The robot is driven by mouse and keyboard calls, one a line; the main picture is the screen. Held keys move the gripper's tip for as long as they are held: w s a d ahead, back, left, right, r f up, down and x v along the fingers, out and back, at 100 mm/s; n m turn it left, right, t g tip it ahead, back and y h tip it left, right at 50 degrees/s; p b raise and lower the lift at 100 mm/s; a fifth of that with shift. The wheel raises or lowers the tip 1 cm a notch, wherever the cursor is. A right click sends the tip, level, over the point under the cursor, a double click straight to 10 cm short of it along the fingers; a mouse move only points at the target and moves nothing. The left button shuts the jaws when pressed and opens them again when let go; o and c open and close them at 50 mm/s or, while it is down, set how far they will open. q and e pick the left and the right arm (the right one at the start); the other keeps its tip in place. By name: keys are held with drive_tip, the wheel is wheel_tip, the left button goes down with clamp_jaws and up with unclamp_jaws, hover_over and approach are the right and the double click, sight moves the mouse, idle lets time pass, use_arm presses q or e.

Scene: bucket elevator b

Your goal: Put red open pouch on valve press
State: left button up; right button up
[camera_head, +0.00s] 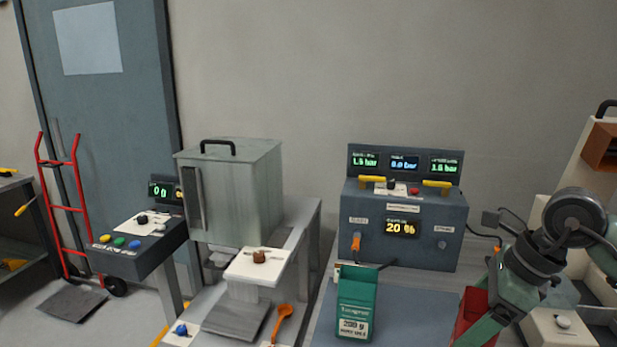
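The red open pouch (470,310) is at the lower right, over the right side of the blue-grey work surface. Part of it is hidden by my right gripper (474,318), whose arm comes in from the right. One greenish finger crosses in front of the pouch; the gripper appears shut on it. Whether the pouch touches the surface is unclear. A cream machine with an orange part and black handle (599,150) stands partly in view at the right edge; I cannot tell if it is the valve press. My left gripper is not in view.
A green labelled pouch (357,302) stands on the blue-grey surface (410,315). Behind it is a dark control box (405,222) with displays. Left are a grey hopper machine (235,190), an orange scoop (281,320) and a button panel (135,245). The surface between the pouches is clear.

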drive_tip(key=s+a+f+n+g+h, duration=0.2)
drive_tip(key=s+f+n, duration=0.3)
drive_tip(key=n, duration=0.7)
drive_tip(key=s+a+f+n+g+h, duration=0.2)
drive_tip(key=s+a+f+n+g, duration=0.2)
drive_tip(key=n, duration=0.8)
drive_tip(key=shift+s+a+f+g, duration=0.3)
drive_tip(key=shift+s+a+f, duration=0.5)
drive_tip(key=shift+s+f, duration=0.6)
drive_tip(key=shift+s, duration=0.2)
drive_tip(key=shift+d, duration=0.1)
